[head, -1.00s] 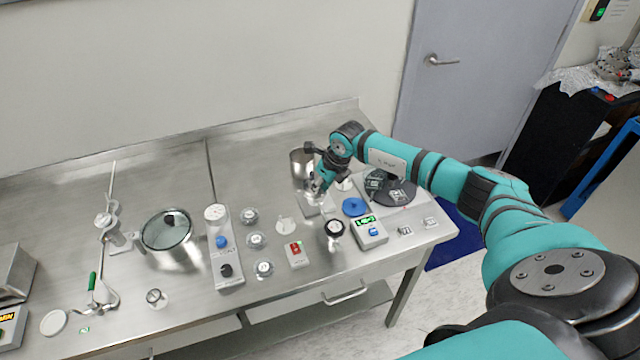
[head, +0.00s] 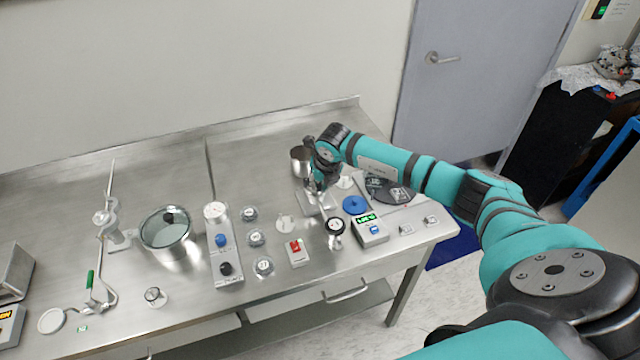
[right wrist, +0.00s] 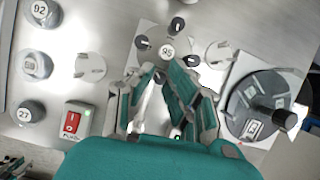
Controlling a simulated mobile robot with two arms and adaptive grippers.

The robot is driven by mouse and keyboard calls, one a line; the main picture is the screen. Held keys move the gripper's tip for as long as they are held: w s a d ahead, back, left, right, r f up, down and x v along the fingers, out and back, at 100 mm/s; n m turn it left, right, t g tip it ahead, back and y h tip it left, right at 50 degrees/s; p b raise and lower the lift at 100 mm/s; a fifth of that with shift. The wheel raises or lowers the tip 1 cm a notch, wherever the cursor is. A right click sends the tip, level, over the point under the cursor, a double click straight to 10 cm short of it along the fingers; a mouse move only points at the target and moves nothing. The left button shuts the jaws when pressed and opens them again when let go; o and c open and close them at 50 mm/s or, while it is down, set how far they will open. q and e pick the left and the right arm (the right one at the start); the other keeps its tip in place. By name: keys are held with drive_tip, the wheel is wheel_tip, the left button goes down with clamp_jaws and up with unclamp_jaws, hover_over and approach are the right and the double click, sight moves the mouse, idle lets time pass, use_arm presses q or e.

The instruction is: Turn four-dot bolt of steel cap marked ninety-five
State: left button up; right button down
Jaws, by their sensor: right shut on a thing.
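The steel cap marked 95 (right wrist: 167,50) sits on a light square plate, with dark bolt heads around it in the right wrist view. One bolt (right wrist: 177,24) is at the far side, one (right wrist: 142,42) at the left and one (right wrist: 190,60) at the right. My right gripper (right wrist: 161,80) points down at the near side and is shut on the near bolt (right wrist: 160,76), mostly hidden between its fingertips. Dot marks are too small to read. In the head view my right gripper (head: 317,188) is over the plate (head: 312,207). My left gripper is not in view.
A steel pot (head: 301,160) stands just behind my gripper. A red switch (head: 296,252) is to the front left.

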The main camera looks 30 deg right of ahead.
drive_tip(key=m+h+b, duration=0.1)
drive_tip(key=m+b, duration=0.1)
drive_tip(key=m+h+b, duration=0.1)
drive_tip(key=m, duration=0.2)
drive_tip(key=shift+w+a+f+g+b, duration=0.1)
drive_tip(key=shift+w+g+b, duration=0.05)
drive_tip(key=shift+g+b, duration=0.25)
drive_tip(key=shift+m+g+h+b, duration=0.4)
drive_tip(key=shift+m+b, duration=0.7)
drive_tip(key=shift+m, duration=0.6)
drive_tip(key=shift+r, duration=0.2)
drive_tip(key=c, duration=1.6)
unclamp_jaws()
drive_tip(key=v, duration=1.2)
